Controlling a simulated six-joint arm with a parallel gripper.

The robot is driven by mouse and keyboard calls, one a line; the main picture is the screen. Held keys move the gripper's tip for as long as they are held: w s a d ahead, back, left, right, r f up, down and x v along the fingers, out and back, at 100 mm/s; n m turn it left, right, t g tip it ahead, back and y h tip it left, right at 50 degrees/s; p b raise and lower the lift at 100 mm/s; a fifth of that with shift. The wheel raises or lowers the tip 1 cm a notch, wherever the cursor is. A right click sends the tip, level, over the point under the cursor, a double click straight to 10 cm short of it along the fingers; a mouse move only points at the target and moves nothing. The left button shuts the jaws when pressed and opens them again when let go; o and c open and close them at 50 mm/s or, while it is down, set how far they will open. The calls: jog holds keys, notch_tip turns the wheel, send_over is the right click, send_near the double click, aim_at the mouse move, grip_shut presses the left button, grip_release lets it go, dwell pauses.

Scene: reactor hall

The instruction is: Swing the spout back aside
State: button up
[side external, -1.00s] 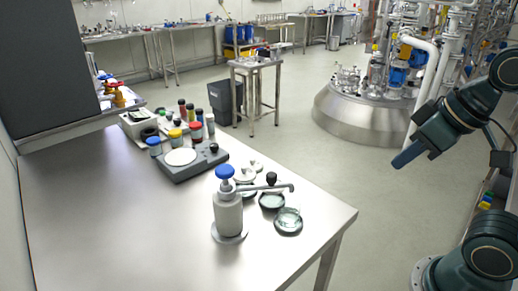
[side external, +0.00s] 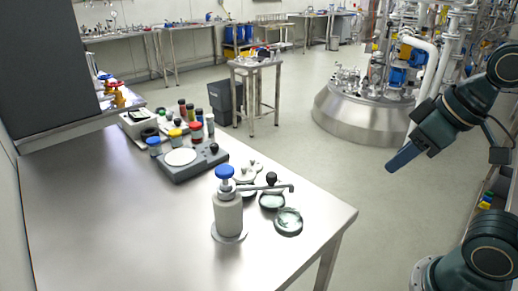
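A pump dispenser bottle (side external: 228,213) with a grey body and blue cap (side external: 225,173) stands upright on a round base near the front of the steel table. Its thin metal spout (side external: 265,188) points right, and its bent tip appears above a shallow dark-rimmed dish (side external: 288,222) in the picture. My gripper (side external: 398,161) is a dark blue end on the arm at the right, in the air beyond the table's right edge. It is well apart from the dispenser and spout. I see no gap between its fingers from this side, nor anything held.
More small dishes (side external: 271,200) and a dark knob (side external: 271,178) sit behind the spout. A grey scale (side external: 185,164) with a white plate and several capped bottles stand farther back. The table's (side external: 110,215) front left is bare.

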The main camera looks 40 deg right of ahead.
jog(key=w+a+r+n+g, duration=0.1)
jog(key=w+a+r+n, duration=0.1)
jog(key=w+r+n, duration=0.25)
jog(key=r+n+g, duration=0.2)
jog(key=n+g, duration=0.3)
jog(key=n, duration=0.8)
send_over(272, 174)
jog(key=shift+f, duration=0.2)
jog(key=shift+f, duration=0.2)
notch_tip(272, 174, down, 13)
jog(key=shift+f, duration=0.2)
grip_shut()
